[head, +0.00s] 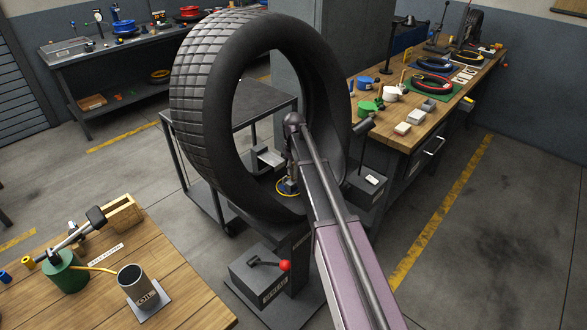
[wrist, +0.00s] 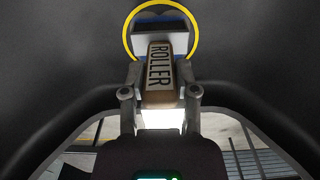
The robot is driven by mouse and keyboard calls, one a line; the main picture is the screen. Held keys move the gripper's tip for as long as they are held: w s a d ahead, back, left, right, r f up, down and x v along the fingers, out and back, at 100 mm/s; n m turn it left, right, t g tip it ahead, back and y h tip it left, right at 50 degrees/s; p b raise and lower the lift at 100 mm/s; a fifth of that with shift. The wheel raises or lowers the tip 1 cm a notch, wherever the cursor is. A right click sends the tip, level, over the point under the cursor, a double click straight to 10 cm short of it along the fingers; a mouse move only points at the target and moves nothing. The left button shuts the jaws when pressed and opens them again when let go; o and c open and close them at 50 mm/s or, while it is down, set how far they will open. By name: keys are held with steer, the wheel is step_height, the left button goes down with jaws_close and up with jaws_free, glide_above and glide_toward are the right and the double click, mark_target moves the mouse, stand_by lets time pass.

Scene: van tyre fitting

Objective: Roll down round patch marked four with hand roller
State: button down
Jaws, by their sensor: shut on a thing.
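A large black tyre (head: 205,110) stands upright on a dark stand in the head view. My gripper (head: 291,172) reaches inside it, low on the inner wall. In the wrist view my gripper (wrist: 160,88) is shut on the hand roller (wrist: 160,65), whose handle reads ROLLER. The roller's blue and pale head lies over a round area edged in yellow (wrist: 126,32), taken to be the patch. This yellow edge also shows in the head view (head: 287,194). Most of its face is hidden by the roller, and no number is readable. I cannot tell whether the roller touches it.
A wooden bench (head: 180,285) at lower left bears a green can (head: 65,272) and a grey cup (head: 137,287). A box with a red-knobbed lever (head: 262,275) sits below the tyre. A long workbench (head: 430,125) stands at right. The floor at right is clear.

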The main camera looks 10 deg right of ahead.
steer(key=shift+w+a, duration=0.1)
steer(key=shift+w, duration=0.05)
steer(key=shift+w+a+f, duration=0.1)
steer(key=shift+w+a, duration=0.65)
steer(key=shift+w, duration=0.25)
steer(key=shift+s, duration=0.1)
steer(key=shift+s+d, duration=0.9)
steer(key=shift+s, duration=0.2)
steer(key=shift+w+a, duration=0.1)
steer(key=shift+w+a, duration=0.75)
steer(key=shift+w, duration=0.35)
steer(key=shift+s+d, duration=0.45)
steer(key=shift+s, duration=0.15)
steer(key=shift+s+d, duration=0.4)
steer(key=shift+s, duration=0.2)
